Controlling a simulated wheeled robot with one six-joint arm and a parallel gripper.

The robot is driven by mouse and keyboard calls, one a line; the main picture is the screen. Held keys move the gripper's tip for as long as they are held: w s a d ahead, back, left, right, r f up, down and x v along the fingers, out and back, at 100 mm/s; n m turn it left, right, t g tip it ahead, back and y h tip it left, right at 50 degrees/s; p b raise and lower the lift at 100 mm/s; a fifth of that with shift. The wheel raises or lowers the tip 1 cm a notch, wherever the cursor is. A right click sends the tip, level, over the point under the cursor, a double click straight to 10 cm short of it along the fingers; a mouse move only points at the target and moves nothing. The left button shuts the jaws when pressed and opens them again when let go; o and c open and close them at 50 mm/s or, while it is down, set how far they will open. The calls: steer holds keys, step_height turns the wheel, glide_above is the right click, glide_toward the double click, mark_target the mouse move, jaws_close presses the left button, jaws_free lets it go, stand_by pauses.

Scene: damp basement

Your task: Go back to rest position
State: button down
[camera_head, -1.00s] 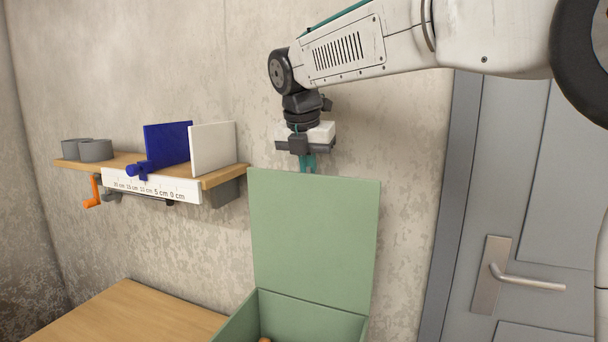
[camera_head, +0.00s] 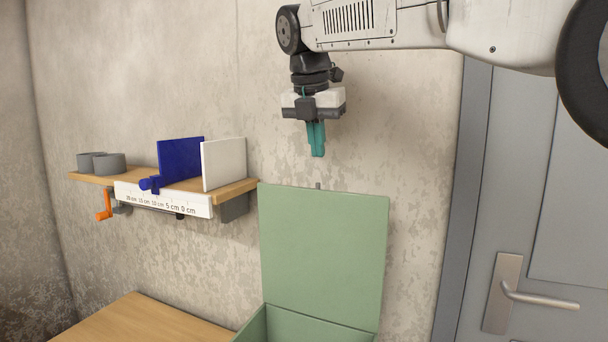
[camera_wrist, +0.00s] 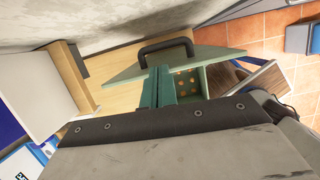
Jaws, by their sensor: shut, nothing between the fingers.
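My gripper (camera_head: 317,139) hangs pointing down in the head view, above the raised green lid (camera_head: 322,255) of a green box (camera_head: 325,326). Its teal fingers are shut with nothing between them, and there is a gap between the fingertips and the lid's top edge. In the wrist view the teal fingers (camera_wrist: 166,86) reach out over the open box, and several small orange-brown things (camera_wrist: 186,83) lie inside it. A dark handle (camera_wrist: 165,45) stands on the lid's edge.
A wooden wall shelf (camera_head: 240,187) at left carries a blue plate (camera_head: 180,160), a white plate (camera_head: 223,164) and grey rings (camera_head: 110,164). An orange crank (camera_head: 104,204) hangs below. A wooden table (camera_head: 140,322) stands low at left. A grey door (camera_head: 545,230) is at right.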

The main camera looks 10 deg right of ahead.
steer(key=s+d+f+m+g+y, duration=0.1)
steer(key=s+d+f+m, duration=0.65)
steer(key=s+m, duration=0.35)
steer(key=s+d+f+m, duration=0.7)
steer(key=s+d+m, duration=0.15)
steer(key=s, duration=0.45)
steer(key=s+d+f+m, duration=0.1)
steer(key=s+f+m, duration=0.9)
steer(key=f, duration=0.1)
steer(key=shift+g+y, duration=0.3)
